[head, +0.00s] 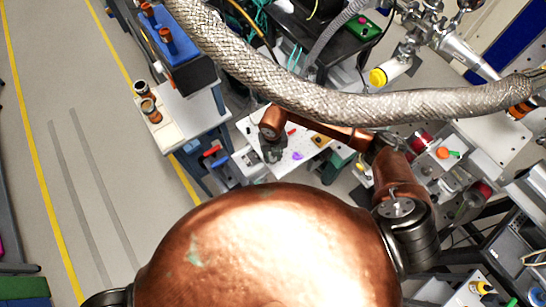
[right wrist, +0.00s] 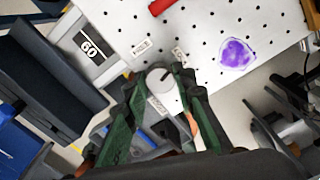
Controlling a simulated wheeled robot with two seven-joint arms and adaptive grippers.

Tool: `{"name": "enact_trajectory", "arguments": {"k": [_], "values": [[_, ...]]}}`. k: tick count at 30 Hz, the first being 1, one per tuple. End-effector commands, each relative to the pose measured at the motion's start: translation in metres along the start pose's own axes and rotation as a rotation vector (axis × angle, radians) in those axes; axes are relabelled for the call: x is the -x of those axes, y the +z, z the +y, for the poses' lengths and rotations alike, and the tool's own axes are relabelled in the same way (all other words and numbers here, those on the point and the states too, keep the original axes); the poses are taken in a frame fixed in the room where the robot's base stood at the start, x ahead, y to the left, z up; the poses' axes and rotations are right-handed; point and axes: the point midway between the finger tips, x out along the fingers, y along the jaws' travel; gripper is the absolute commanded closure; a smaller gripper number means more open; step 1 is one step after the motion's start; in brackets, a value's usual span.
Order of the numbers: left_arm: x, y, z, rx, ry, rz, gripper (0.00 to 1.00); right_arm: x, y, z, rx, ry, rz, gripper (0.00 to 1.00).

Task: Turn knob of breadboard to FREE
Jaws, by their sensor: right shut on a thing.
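The breadboard (right wrist: 210,25) is a white plate with a grid of dark holes; in the head view the breadboard (head: 247,126) lies partly under my right arm. The knob (right wrist: 158,77) is a pale round cap with a dark pointer mark, at the breadboard's near edge in the right wrist view. My right gripper (right wrist: 160,74), with dark green fingers, is shut on the knob, one finger on each side. In the head view my right gripper (head: 274,154) is small and hides the knob. Small labels (right wrist: 141,47) sit beside the knob, too small to read. My left gripper is out of view.
A purple patch (right wrist: 236,54) and a red piece (right wrist: 160,6) lie on the breadboard. A braided hose (head: 350,106) crosses above my right arm.

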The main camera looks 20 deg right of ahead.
Motion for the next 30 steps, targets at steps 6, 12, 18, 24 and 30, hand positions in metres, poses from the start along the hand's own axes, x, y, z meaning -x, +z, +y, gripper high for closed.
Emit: {"name": "enact_trajectory", "arguments": {"k": [6,12,18,24,30], "values": [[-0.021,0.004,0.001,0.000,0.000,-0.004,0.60,-0.002,0.002,-0.001,0.205,-0.002,-0.004,1.00],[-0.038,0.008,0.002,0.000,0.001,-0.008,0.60,-0.003,0.002,0.000,0.395,-0.002,-0.004,1.00],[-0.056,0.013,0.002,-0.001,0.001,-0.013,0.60,-0.003,0.002,0.000,0.586,-0.002,-0.003,1.00],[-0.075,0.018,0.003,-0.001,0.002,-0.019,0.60,-0.003,0.002,0.000,0.776,-0.003,-0.003,1.00],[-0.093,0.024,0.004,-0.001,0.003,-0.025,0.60,-0.003,0.001,0.001,0.961,-0.002,-0.003,1.00]]}}
